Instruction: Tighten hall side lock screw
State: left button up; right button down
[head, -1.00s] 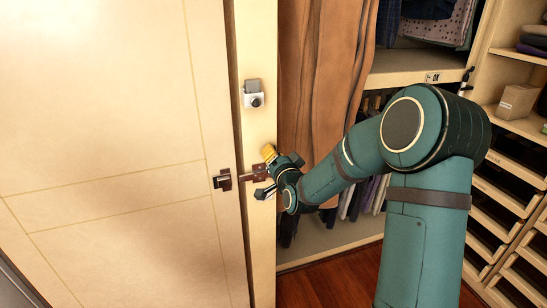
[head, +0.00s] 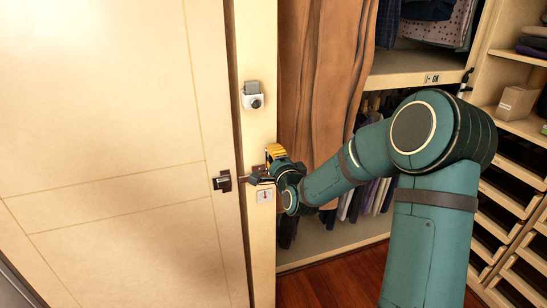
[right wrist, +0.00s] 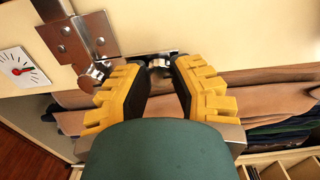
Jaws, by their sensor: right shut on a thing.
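My right gripper (head: 262,176) reaches in from the right to the lock on the cream door post. In the right wrist view its yellow-padded fingers (right wrist: 160,62) are closed around a small metal part, apparently the lock screw (right wrist: 158,67), mostly hidden between the tips. A metal lock plate (right wrist: 75,42) with screw heads sits left of the fingers, with a round metal knob (right wrist: 92,76) below it. In the head view the gripper covers most of the lock. A dark keeper (head: 222,181) is on the cream door (head: 110,120). My left gripper is not in view.
A white dial label with a red mark (right wrist: 20,67) is on the post beside the lock; it also shows in the head view (head: 264,196). A brown curtain (head: 318,80) and shelves lie to the right.

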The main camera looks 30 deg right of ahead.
jog(key=shift+d+r, duration=0.15)
jog(key=shift+d, duration=0.05)
dwell(0.3)
jog(key=c, duration=0.7)
grip_release()
jog(key=shift+c, duration=0.2)
jog(key=shift+a, duration=0.1)
jog(key=v, duration=1.2)
